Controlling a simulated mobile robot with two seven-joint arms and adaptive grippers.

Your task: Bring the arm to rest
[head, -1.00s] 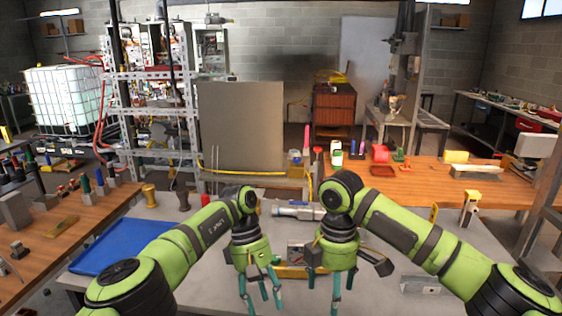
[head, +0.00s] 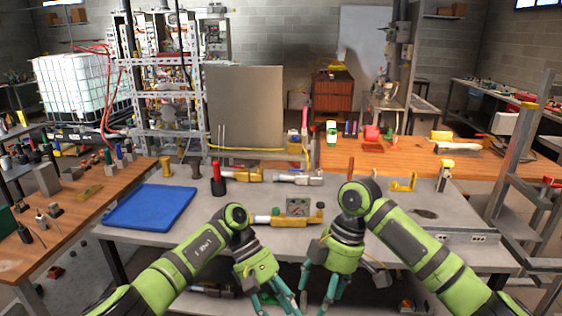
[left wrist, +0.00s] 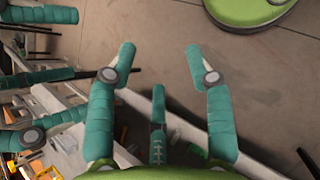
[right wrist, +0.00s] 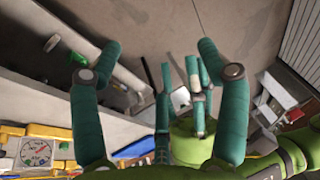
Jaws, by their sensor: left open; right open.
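My left gripper (head: 278,304) hangs below and in front of the grey table's near edge, its teal fingers pointing down. In the left wrist view its fingers (left wrist: 158,65) are spread, with bare floor beyond them. My right gripper (head: 318,303) hangs close beside it, also in front of the table edge. In the right wrist view its fingers (right wrist: 145,55) are spread and empty. Both grippers are open and hold nothing. Fingers of the other gripper show close by in each wrist view.
The grey table (head: 250,185) carries a blue tray (head: 152,207), a yellow-ended fitting with a gauge (head: 298,207), a red-and-black tool (head: 218,180) and a yellow bracket (head: 404,183). A wooden bench (head: 450,160) stands behind at right, another (head: 60,225) at left.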

